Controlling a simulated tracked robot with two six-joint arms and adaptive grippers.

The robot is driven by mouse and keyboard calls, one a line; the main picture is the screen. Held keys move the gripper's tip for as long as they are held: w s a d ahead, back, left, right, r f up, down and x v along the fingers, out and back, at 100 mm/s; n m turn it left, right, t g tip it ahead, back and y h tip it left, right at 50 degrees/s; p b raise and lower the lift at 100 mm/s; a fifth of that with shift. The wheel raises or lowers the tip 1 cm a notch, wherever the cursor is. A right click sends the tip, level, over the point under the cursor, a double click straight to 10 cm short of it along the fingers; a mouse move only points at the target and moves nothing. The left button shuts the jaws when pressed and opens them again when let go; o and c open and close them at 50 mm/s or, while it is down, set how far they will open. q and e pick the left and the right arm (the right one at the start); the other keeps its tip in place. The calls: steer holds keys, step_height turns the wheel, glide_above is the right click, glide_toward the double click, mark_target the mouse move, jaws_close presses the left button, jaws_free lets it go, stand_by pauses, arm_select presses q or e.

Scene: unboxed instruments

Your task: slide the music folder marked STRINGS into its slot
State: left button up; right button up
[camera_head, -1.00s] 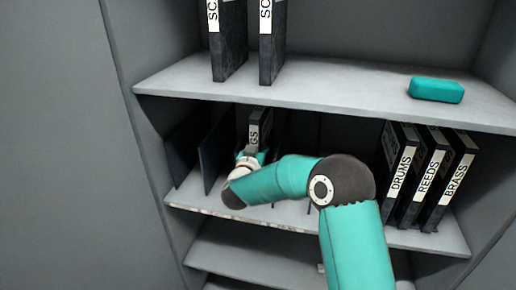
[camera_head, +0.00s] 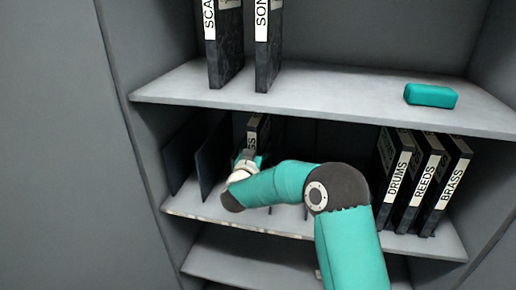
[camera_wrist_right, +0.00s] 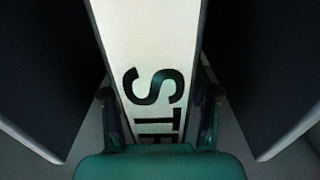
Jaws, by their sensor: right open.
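The STRINGS folder (camera_head: 258,130) is black with a pale spine label and stands between dark dividers on the middle shelf, its lower part hidden behind my right gripper (camera_head: 246,162). In the right wrist view the folder's label (camera_wrist_right: 148,50) shows a large "ST", the rest cut off. My right gripper's fingers (camera_wrist_right: 160,112) are open, one on each side of the spine. I cannot tell whether they touch it. How deep the folder sits is hard to tell. My left gripper is out of view.
Thin dark dividers (camera_head: 206,160) stand left of the folder. DRUMS (camera_head: 397,175), REEDS (camera_head: 424,180) and BRASS (camera_head: 450,185) folders stand at the right. Two folders and a teal box (camera_head: 430,95) are on the upper shelf (camera_head: 330,90). The cabinet's side wall is at the left.

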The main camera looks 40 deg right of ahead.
steer(key=shift+f, duration=0.1)
steer(key=v, duration=1.2)
steer(key=s+a+f+n+g+y, duration=0.15)
steer(key=a+f+y, duration=0.25)
steer(key=f, duration=0.5)
steer(key=s+a+f+n+y, duration=0.1)
steer(key=a+f+n+y, duration=0.3)
steer(key=f, duration=0.5)
steer(key=s+a+f+n+g+y, duration=0.15)
steer(key=a+f+y, duration=0.3)
steer(key=f, duration=0.45)
steer(key=s+a+f+g+y, duration=0.1)
steer(key=s+a+f+g, duration=0.1)
steer(key=s, duration=0.5)
steer(key=s+a+f+g+y, duration=0.2)
steer(key=s+a+f+g, duration=0.1)
steer(key=s+f, duration=0.3)
steer(key=s+a+f+g+y, duration=0.2)
steer(key=s+a+f+g, duration=0.1)
steer(key=s, duration=0.7)
steer(key=shift+s+a+f+n, duration=0.2)
steer(key=shift+a+f+n, duration=0.3)
steer(key=shift+a, duration=0.5)
steer(key=c, duration=0.4)
steer(key=shift+o, duration=0.2)
steer(key=shift+d, duration=0.1)
